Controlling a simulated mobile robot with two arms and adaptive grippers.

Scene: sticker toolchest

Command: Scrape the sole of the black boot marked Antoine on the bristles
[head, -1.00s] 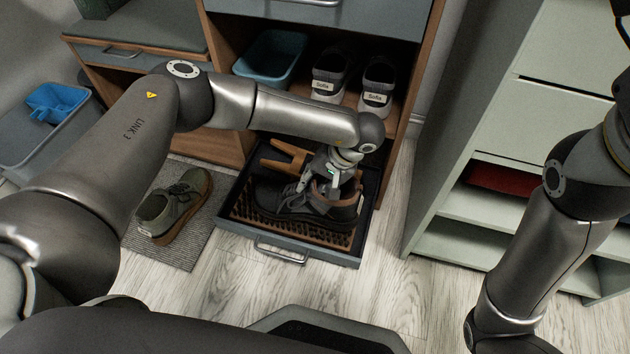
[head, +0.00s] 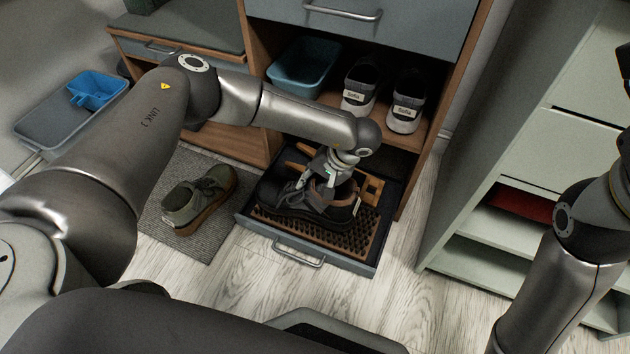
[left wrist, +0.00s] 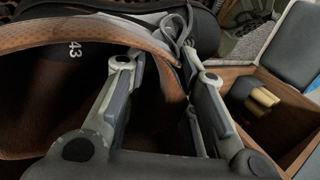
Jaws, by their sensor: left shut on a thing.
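The black boot (head: 290,197) lies along the brown bristle board (head: 325,240), toe to the left and heel to the right. Its sole is at the bristles; I cannot tell how firmly they touch. A pale tag shows at its heel, too small to read. My left gripper (head: 327,180) is shut on the boot's collar from above. In the left wrist view, the boot's brown-lined collar (left wrist: 90,38), marked 43 inside, passes between the fingers (left wrist: 165,95). My right arm shows at the right edge, but its gripper is out of view.
The open drawer (head: 262,232) holds the board and a wooden frame (head: 372,188) behind the boot. A green shoe (head: 200,200) sits on the grey mat (head: 205,238) at left. Two Sofia sneakers (head: 404,100) and a blue bin (head: 302,66) are on the shelf above.

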